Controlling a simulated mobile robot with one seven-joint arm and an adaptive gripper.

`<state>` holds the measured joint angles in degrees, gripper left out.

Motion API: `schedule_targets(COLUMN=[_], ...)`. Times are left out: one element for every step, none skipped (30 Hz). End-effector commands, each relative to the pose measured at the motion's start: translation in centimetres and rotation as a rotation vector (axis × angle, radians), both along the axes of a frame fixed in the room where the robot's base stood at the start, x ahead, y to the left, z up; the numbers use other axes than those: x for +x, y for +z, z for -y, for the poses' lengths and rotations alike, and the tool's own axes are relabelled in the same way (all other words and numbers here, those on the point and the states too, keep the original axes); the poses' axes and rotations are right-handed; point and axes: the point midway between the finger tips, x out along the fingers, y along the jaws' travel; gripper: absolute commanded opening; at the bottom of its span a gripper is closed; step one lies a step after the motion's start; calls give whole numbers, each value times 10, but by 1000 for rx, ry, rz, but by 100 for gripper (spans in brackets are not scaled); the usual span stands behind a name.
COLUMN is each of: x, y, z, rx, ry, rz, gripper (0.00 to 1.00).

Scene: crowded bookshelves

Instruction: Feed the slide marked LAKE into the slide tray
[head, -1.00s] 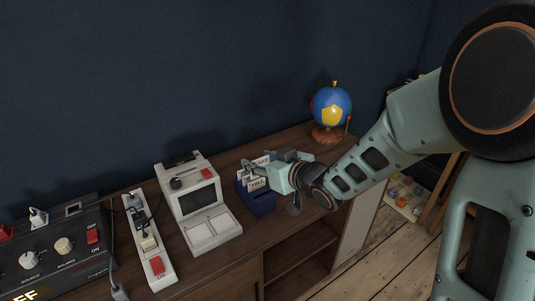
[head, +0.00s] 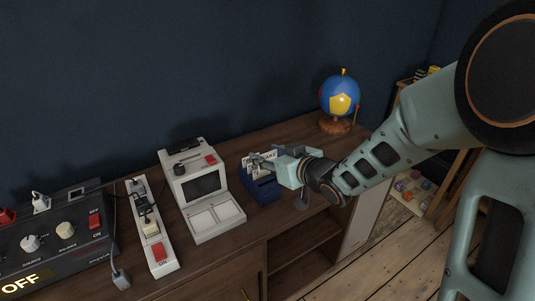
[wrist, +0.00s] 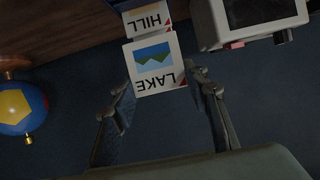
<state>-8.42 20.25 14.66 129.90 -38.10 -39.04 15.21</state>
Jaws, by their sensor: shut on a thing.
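The slide marked LAKE (wrist: 155,66), white with a blue and green picture, is between my two fingers in the wrist view. My gripper (wrist: 163,88) is shut on it; in the head view my gripper (head: 262,161) is above a dark blue slotted box (head: 264,190). A slide marked HILL (wrist: 147,20) shows just beyond the LAKE slide in the wrist view, by the blue box. White cards with labels show at my fingertips in the head view, partly hidden by the fingers. No part is labelled as the slide tray.
A cream viewer (head: 215,214) with a dark screen stands left of the box. Left of it are a power strip (head: 153,228) and a dark control panel (head: 50,240) reading OFF. A globe (head: 341,97) stands at the right back of the wooden cabinet.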

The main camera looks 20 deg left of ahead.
Motion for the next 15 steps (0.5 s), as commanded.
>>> schedule_targets(x=[0, 0, 0, 0, 0, 0, 0, 0, 0, 0, 0, 0, 0, 0, 0], y=[-10, -13, -17, -20, -23, -26, -28, -30, -32, -33, -34, -35, -35, -35, -35], z=[0, 0, 0, 0, 0, 0, 0, 0, 0, 0, 0, 0, 0, 0, 0], rx=[1, 1, 1, 1, 1, 1, 1, 1, 1, 0, 0, 0, 0, 1, 0], ry=[0, 0, 0, 0, 0, 0, 0, 0, 0, 0, 0, 0, 0, 0, 0], rz=[-1, -1, -1, -1, -1, -1, -1, -1, -1, 0, 0, 0, 0, 1, 0], gripper=[32, 32, 32, 32, 32, 32, 32, 32, 32, 32, 32, 32, 32, 32, 32])
